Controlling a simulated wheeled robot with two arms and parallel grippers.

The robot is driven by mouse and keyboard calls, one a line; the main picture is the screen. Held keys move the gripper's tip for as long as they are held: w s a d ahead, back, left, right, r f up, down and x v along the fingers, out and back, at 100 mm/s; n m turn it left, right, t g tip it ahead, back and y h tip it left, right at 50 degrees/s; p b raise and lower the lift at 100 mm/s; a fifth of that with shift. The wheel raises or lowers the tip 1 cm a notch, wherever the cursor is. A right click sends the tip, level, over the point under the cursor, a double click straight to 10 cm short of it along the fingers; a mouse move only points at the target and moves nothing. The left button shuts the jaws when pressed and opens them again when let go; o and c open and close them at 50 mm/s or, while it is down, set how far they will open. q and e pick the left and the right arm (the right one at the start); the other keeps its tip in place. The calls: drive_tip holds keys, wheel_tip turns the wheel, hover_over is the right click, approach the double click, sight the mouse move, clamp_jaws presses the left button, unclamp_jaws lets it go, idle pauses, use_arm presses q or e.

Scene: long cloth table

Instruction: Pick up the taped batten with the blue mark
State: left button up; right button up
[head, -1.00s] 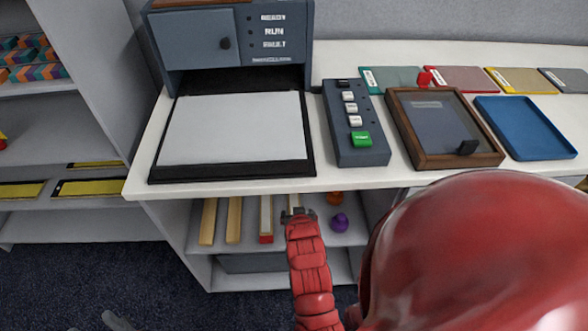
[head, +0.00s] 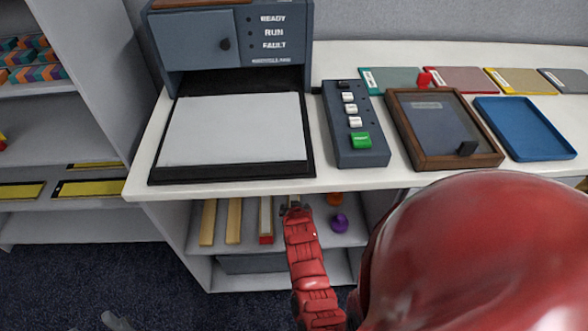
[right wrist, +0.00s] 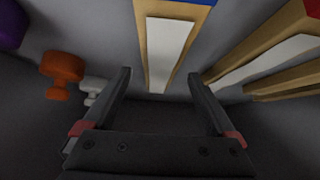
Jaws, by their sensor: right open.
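The batten with the blue mark (right wrist: 166,60) lies on the lower shelf, a wooden strip with white tape along it and blue at the top edge of the right wrist view. In the head view only a bit of a batten shows past my right gripper (head: 291,210), and its blue end is hidden. In the right wrist view my right gripper (right wrist: 160,78) is open, with one finger on each side of the batten's near end. I cannot tell how far the fingers reach down beside it. My left gripper is not clearly seen.
A taped batten with a red end (head: 266,220) lies close to the left of the gripper, then plain battens (head: 234,220). Orange (right wrist: 62,72) and white (right wrist: 92,88) knobs and a purple one (head: 339,223) are on the other side. The tabletop (head: 230,190) overhangs the shelf.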

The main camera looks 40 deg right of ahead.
drive_tip(key=shift+w+d+f, duration=0.3)
drive_tip(key=shift+w+f, duration=0.1)
drive_tip(key=shift+w, duration=0.05)
drive_tip(key=shift+w+d+f, duration=0.1)
drive_tip(key=shift+w+f, duration=0.1)
drive_tip(key=shift+f, duration=0.2)
drive_tip(key=shift+r, duration=0.1)
clamp_jaws()
